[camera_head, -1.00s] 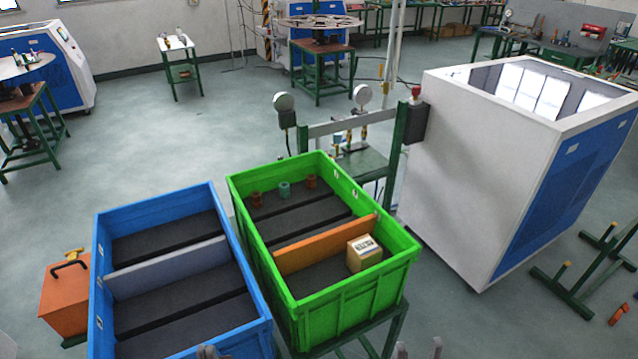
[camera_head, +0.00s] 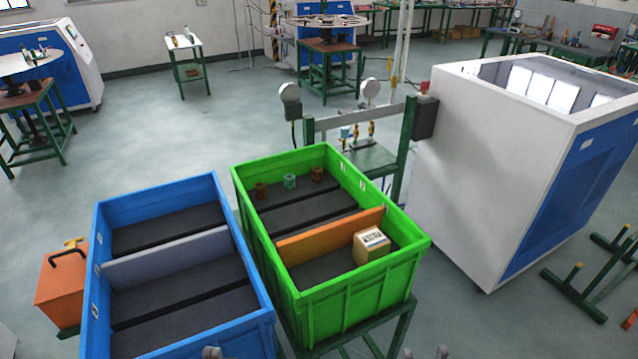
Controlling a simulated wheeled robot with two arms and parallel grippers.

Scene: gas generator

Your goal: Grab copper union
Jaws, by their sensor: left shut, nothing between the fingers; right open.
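Three small fittings stand in a row in the far compartment of the green crate (camera_head: 362,299). One is dark copper-brown (camera_head: 261,191), the middle one is teal (camera_head: 289,182), and one is copper-brown (camera_head: 317,175). I cannot tell which brown one is the copper union. My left gripper (camera_head: 212,352) shows only its tip at the bottom edge, shut and empty in front of the blue crate. My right gripper (camera_head: 424,353) shows two separate fingertips at the bottom edge, open and empty, to the right of the green crate's stand. Both are far from the fittings.
An orange divider (camera_head: 330,235) splits the green crate, and a small carton (camera_head: 370,246) sits in its near compartment. An empty blue crate (camera_head: 187,343) stands to the left. Gauges on a green frame (camera_head: 408,150) rise behind the green crate. A white cabinet (camera_head: 490,170) stands to the right.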

